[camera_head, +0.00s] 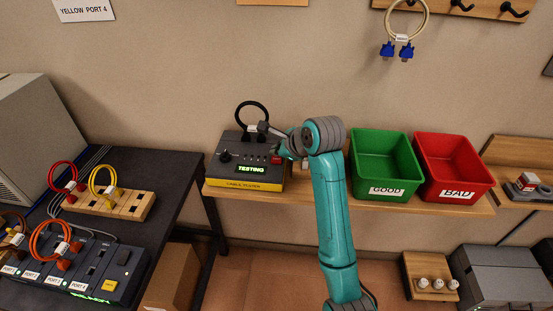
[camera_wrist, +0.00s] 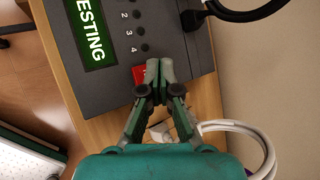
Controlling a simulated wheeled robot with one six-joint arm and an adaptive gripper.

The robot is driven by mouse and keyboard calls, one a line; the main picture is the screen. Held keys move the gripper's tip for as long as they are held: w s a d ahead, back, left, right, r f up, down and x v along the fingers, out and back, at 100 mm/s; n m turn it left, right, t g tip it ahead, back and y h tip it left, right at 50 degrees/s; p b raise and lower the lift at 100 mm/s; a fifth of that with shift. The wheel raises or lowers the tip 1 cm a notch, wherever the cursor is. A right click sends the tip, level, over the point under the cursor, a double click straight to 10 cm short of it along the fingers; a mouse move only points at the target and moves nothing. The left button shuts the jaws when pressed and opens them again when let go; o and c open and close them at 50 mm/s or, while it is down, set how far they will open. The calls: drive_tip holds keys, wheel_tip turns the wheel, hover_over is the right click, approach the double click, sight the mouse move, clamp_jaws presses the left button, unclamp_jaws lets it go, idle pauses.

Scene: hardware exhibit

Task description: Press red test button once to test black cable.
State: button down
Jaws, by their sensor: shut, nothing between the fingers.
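The grey cable tester (camera_head: 230,171) stands on the wooden shelf with a yellow front strip. Its green screen (camera_head: 250,169) reads "TESTING"; the screen also shows in the wrist view (camera_wrist: 90,32). The black cable (camera_head: 253,108) loops up from the top of the tester, plugged in there; part of it shows in the wrist view (camera_wrist: 245,14). The red test button (camera_wrist: 139,73) is at the tester's corner, partly covered by my fingertips. My gripper (camera_wrist: 153,68) is shut and empty, its tips over or against the button; contact is not clear.
A green GOOD bin (camera_head: 388,190) and a red BAD bin (camera_head: 457,194) stand on the shelf right of my arm. A white cable (camera_wrist: 262,150) lies close beside my gripper. A dark table (camera_head: 150,176) with colored cables is at left.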

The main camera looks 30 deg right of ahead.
sight(278, 160)
drive_tip(key=shift+r, duration=2.5)
